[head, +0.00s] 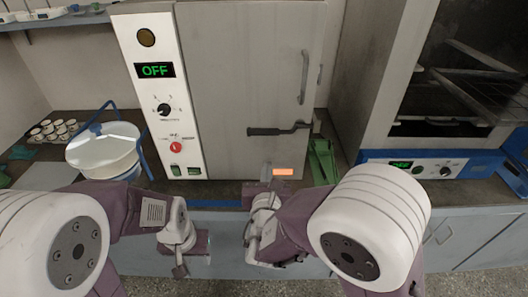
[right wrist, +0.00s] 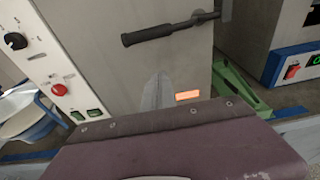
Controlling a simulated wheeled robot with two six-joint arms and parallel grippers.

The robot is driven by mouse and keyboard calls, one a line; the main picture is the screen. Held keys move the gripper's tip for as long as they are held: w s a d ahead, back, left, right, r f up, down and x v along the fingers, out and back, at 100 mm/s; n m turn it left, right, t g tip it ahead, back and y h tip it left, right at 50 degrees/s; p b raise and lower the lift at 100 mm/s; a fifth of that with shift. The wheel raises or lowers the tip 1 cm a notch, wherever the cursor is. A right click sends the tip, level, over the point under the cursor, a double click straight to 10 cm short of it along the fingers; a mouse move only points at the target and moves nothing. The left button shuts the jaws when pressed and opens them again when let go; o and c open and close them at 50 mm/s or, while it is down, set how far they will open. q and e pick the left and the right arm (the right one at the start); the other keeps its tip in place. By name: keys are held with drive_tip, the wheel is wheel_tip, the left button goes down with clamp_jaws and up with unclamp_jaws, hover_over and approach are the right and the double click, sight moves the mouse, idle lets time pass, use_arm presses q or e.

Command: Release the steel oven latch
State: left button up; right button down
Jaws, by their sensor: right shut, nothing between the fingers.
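The steel oven (head: 245,60) stands on the counter with its grey door closed. Its latch is a dark lever (head: 278,130) lying about level across the lower door, with its pivot at the right edge. The lever also shows at the top of the right wrist view (right wrist: 165,32). My right gripper (head: 266,172) is shut and empty, in front of the door's lower edge, below the lever and apart from it. Its fingertips point at the door in the right wrist view (right wrist: 158,85). My left gripper (head: 180,268) hangs low in front of the counter; its fingers are too small to read.
A control panel (head: 160,90) reading OFF is left of the door. A vertical handle (head: 304,77) is above the lever. A green bracket (head: 322,160) stands right of the oven. A white bucket (head: 103,150) is left; a glass-fronted oven (head: 450,70) is right.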

drive_tip(key=w+r+p, duration=0.2)
drive_tip(key=w+p, duration=0.1)
drive_tip(key=w, duration=0.6)
drive_tip(key=shift+a, duration=0.3)
drive_tip(key=shift+w, duration=0.1)
idle(0.4)
